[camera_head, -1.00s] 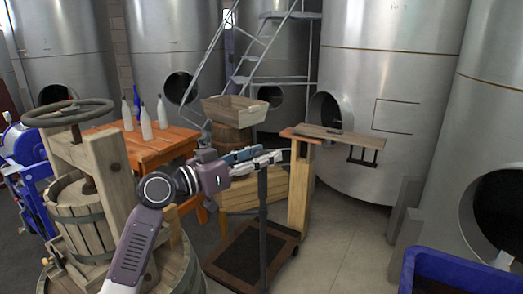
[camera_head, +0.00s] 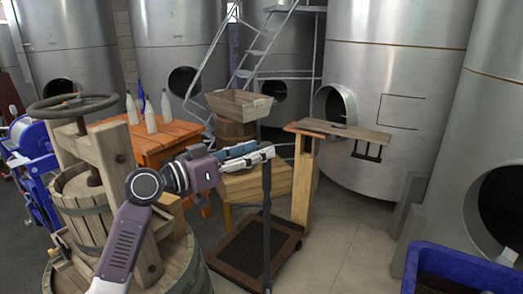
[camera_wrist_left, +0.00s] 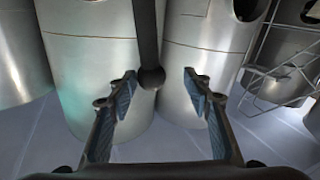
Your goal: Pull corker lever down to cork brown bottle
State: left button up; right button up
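My left gripper (camera_head: 270,151) reaches in from the left in the head view, at the top of a dark upright post (camera_head: 266,215). In the left wrist view my left gripper (camera_wrist_left: 168,82) is open. A dark rod with a ball end (camera_wrist_left: 151,77) shows between its fingertips, nearer the left finger, with a gap to the right one. This rod may be the corker lever; I cannot tell for sure. In the head view the post's top is hidden by the gripper. I cannot make out a brown bottle. My right gripper is not in view.
Several bottles (camera_head: 150,117) stand on the orange table (camera_head: 160,140). A wooden press (camera_head: 110,185) is at left. A low platform (camera_head: 240,268) lies at the post's foot, beside a wooden stand (camera_head: 302,190). A blue tub (camera_head: 465,265) is at lower right. Floor is clear between.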

pick_arm(q)
jog(key=shift+b+v, duration=0.65)
jog(key=shift+v, duration=2.2)
jog(key=shift+f, duration=0.1)
